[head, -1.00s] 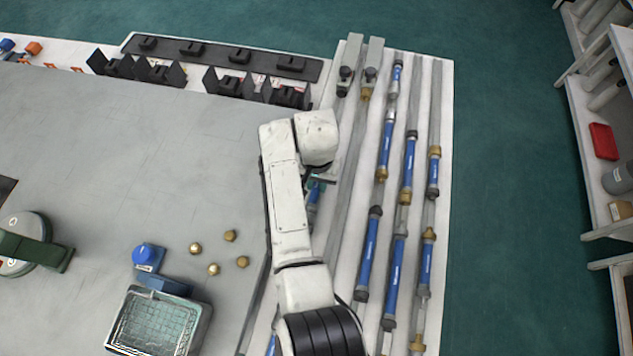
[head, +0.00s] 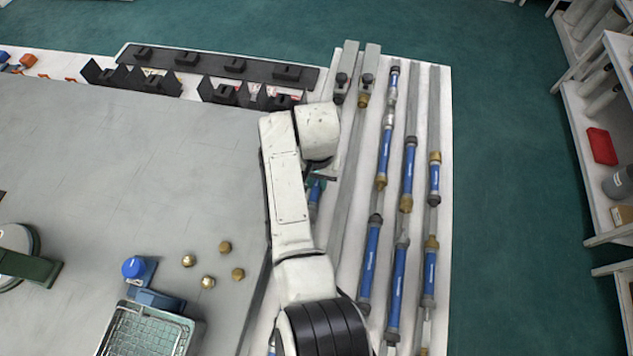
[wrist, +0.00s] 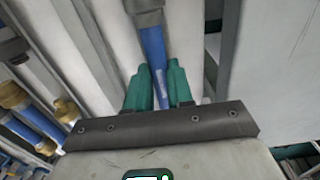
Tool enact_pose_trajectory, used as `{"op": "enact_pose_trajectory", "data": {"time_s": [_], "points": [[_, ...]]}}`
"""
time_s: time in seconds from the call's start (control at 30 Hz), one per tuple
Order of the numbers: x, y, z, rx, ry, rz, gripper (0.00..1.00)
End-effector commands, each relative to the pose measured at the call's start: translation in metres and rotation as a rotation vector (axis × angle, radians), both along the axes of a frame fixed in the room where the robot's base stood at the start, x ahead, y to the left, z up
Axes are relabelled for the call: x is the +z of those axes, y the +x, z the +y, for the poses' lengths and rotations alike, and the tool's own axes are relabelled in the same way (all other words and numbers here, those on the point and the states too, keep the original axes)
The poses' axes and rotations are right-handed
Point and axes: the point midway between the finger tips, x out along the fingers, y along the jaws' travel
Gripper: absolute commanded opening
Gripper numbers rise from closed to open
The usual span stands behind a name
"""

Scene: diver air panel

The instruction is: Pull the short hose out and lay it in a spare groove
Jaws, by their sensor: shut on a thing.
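A blue hose with a grey end fitting (wrist: 155,50) lies between the green fingers of my gripper (wrist: 161,85) in the wrist view. The gripper is shut on this hose. In the head view the hose (head: 314,199) shows only in part beside my arm, near the left edge of the grooved rack (head: 445,110); the rest is hidden under the arm. An empty stretch of groove (head: 352,175) runs just right of my wrist. Whether the hose is free of its fitting cannot be seen.
Several blue hoses with brass or dark ends (head: 370,260) lie in the grooves to the right. Two grey clamp blocks (head: 346,75) stand at the rack's far end. Loose brass caps (head: 225,247) and a wire basket (head: 150,330) are on the table at left.

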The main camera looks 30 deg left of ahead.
Motion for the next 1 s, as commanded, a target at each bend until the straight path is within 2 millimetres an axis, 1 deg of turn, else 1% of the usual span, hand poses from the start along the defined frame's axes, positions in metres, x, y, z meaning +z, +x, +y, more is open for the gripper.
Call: {"op": "enact_pose_trajectory", "data": {"time_s": [0.23,0.43,1.0], "points": [[0.000,0.002,0.001,0.000,0.002,-0.003,0.00],[0.005,0.002,0.001,0.000,0.002,-0.004,0.00],[0.046,0.001,0.000,0.000,0.001,-0.002,0.00]]}}
